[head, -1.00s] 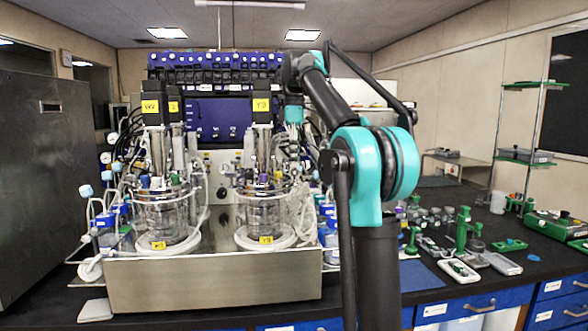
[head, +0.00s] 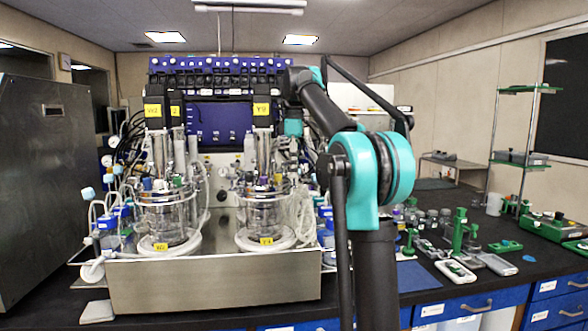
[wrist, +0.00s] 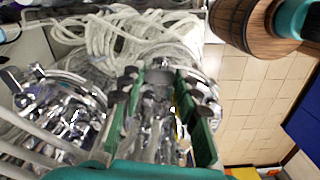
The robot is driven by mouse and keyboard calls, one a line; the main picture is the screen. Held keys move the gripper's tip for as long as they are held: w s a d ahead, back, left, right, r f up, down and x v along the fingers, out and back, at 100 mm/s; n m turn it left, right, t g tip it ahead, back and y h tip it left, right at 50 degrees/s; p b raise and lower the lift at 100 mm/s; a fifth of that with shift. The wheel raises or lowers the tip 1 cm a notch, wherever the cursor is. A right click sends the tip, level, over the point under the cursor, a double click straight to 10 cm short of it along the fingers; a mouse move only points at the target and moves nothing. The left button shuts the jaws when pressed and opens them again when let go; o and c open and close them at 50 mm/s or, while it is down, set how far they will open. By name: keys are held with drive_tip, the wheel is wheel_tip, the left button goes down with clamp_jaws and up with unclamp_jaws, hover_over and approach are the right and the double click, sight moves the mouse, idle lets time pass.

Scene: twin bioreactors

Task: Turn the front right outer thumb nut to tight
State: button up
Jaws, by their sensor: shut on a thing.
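Two glass bioreactor vessels stand side by side in a steel tray (head: 215,282). The left vessel (head: 165,215) and right vessel (head: 262,212) have crowded metal lids. In the head view my arm reaches over to the right vessel's side, and my gripper's tips are hidden among posts and tubing. In the wrist view my gripper (wrist: 160,88) has its green, black-padded fingers over shiny lid fittings. It is shut on a small part between the fingers, apparently the thumb nut, which is too cluttered to make out clearly. The nut's tightness cannot be seen.
Pale coiled tubing (wrist: 125,40) lies close beyond the fingers. Another round metal lid (wrist: 62,112) is at the left of the wrist view. A dark control block (head: 220,122) stands behind the vessels. Green-handled tools (head: 459,232) and jars lie on the bench at right.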

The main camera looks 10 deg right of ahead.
drive_tip(key=shift+m, duration=0.3)
drive_tip(key=m, duration=0.3)
drive_tip(key=shift+m, duration=0.4)
drive_tip(key=m, duration=0.3)
drive_tip(key=shift+m, duration=0.3)
drive_tip(key=m, duration=0.3)
drive_tip(key=shift+m, duration=2.2)
drive_tip(key=o, duration=1.2)
drive_tip(key=shift+c, duration=0.2)
drive_tip(key=shift+r, duration=0.1)
